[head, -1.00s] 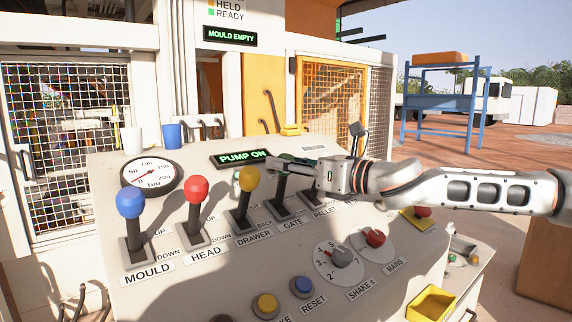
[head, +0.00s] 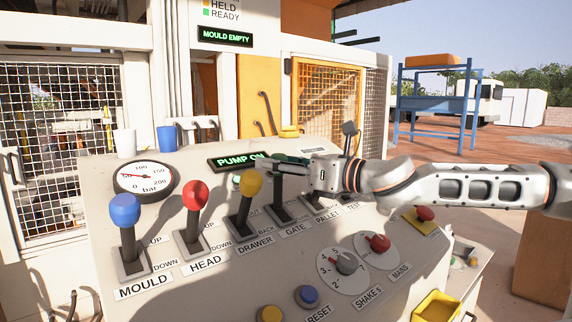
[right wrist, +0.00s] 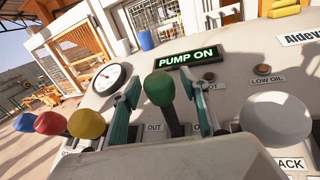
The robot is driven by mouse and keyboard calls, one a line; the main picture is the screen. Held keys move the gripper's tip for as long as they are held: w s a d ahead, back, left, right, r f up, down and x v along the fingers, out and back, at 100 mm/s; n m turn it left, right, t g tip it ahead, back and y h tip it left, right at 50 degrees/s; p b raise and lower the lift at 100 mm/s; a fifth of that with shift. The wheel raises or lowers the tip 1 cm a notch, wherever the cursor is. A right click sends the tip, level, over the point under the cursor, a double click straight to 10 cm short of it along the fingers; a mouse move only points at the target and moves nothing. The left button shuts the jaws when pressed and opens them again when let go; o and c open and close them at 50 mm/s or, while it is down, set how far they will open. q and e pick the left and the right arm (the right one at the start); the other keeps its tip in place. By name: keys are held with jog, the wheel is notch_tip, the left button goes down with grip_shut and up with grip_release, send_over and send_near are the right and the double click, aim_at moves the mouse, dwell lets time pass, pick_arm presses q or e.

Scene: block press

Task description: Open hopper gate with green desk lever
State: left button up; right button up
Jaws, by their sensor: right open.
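The green-knobbed lever (right wrist: 159,88) stands on the sloping desk. In the right wrist view its knob sits between the two teal fingers of my right gripper (right wrist: 160,84), with visible gaps on both sides. In the head view the lever's dark shaft (head: 282,189) rises from the slot above the GATE label, and its knob is mostly hidden by the gripper. My right gripper (head: 276,166) reaches in from the right at knob height and is open. My left gripper is not in view. The hopper gate itself cannot be made out.
The yellow DRAWER lever (head: 250,184) stands close to the left of the gripper. The red (head: 195,195) and blue (head: 125,210) levers are further left. A pale knob (right wrist: 276,118) is close on the right in the wrist view. The display (head: 238,161) reads PUMP ON.

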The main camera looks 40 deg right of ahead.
jog(key=shift+s, duration=0.1)
jog(key=shift+s+d+r, duration=0.15)
jog(key=shift+s+d, duration=0.15)
jog(key=shift+s, duration=0.35)
jog(key=v, duration=1)
jog(key=shift+s, duration=0.2)
jog(key=shift+d, duration=0.1)
dwell(3.2)
